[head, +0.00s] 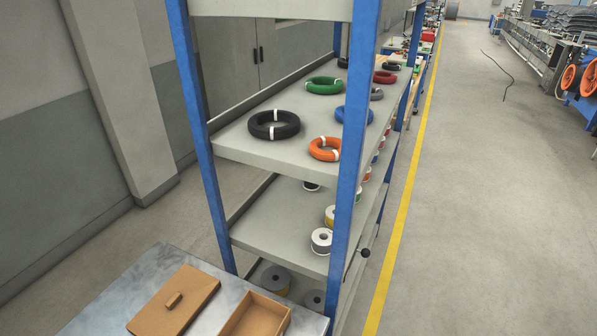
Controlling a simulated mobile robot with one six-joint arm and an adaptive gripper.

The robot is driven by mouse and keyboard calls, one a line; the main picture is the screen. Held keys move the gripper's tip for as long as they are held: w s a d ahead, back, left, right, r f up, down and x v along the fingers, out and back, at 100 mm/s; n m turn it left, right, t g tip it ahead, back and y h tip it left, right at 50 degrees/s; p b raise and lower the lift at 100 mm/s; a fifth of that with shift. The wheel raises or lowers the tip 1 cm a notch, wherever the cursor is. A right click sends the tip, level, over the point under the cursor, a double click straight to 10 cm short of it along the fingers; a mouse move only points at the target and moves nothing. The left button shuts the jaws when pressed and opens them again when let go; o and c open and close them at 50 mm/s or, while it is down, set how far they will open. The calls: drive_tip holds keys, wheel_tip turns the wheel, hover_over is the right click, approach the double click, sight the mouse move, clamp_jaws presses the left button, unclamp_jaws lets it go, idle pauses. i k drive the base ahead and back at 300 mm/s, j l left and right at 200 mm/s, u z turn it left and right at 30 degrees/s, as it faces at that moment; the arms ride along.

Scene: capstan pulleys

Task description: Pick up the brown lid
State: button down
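The brown lid (172,306) lies flat on a grey metal table (118,292) at the bottom left of the head view. My gripper is not in view.
A shelf rack with blue posts (348,160) stands right behind the table. Its shelves hold coiled cables, such as a black coil (274,125), and spools (322,240). A wall is at the left; the floor right of the yellow line (405,215) is mostly clear.

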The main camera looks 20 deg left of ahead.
sight(172, 311)
drive_tip(key=u, duration=2.15)
drive_tip(key=i+l+u, duration=0.1)
drive_tip(key=l, duration=0.2)
drive_tip(key=i+l+u, duration=0.1)
drive_tip(key=l, duration=0.2)
drive_tip(key=i+l+u, duration=0.2)
drive_tip(key=l, duration=0.4)
drive_tip(key=i, duration=0.1)
